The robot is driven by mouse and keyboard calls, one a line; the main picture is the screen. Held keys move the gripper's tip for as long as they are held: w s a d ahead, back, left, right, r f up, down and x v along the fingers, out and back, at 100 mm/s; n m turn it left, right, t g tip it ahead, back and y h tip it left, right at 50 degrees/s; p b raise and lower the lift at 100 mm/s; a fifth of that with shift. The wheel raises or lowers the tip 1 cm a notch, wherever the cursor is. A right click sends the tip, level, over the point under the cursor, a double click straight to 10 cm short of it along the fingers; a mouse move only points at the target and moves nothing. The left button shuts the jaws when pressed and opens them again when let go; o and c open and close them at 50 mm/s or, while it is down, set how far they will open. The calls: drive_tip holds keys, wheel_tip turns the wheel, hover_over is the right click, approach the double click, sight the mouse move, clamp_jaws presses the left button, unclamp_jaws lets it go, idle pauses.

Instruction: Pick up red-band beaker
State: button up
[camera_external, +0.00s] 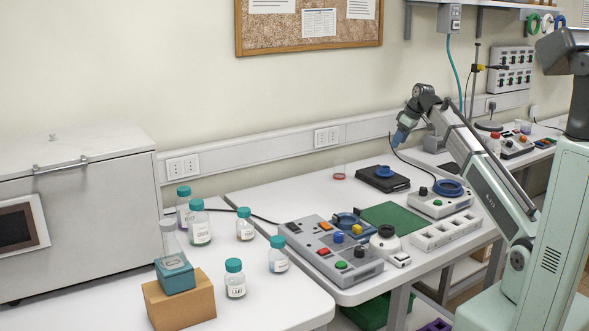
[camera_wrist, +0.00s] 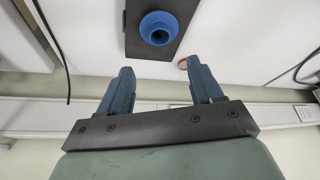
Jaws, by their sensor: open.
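The red-band beaker (camera_external: 339,172) is a small clear glass with a red band near its base. It stands upright near the back edge of the middle white table, by the wall. In the wrist view only part of its red rim or band (camera_wrist: 183,63) shows, beside the tip of the right finger, which hides the rest. My gripper (camera_external: 398,139) is above the table, to the right of the beaker and apart from it. In the wrist view its two blue fingers (camera_wrist: 160,72) are spread with nothing between them.
A black device with a blue ring (camera_external: 383,172) sits right of the beaker; it also shows in the wrist view (camera_wrist: 158,30). A button panel (camera_external: 330,250) and green mat (camera_external: 397,216) lie nearer. Teal-capped bottles (camera_external: 199,225) stand left.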

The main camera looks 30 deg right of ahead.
drive_tip(key=shift+o, duration=1.4)
drive_tip(key=n+g, duration=0.2)
drive_tip(key=n, duration=0.2)
hover_over(338, 169)
drive_tip(key=s+a, duration=0.1)
wheel_tip(338, 169, down, 2)
drive_tip(key=f, duration=0.1)
drive_tip(key=w+d+n+g+h, duration=0.1)
drive_tip(key=w, duration=0.3)
drive_tip(key=shift+s+d+f+n+g+h, duration=0.2)
drive_tip(key=shift+f+n, duration=0.45)
drive_tip(key=shift+f, duration=1.5)
drive_tip(key=shift+s+d+f+n+g+h, duration=0.1)
drive_tip(key=shift+s+d+f+n+g, duration=0.35)
drive_tip(key=shift+f, duration=1.65)
drive_tip(key=shift+s+d+f+n+t+h, duration=0.1)
drive_tip(key=shift+f+n, duration=0.7)
drive_tip(key=shift+f, duration=1.35)
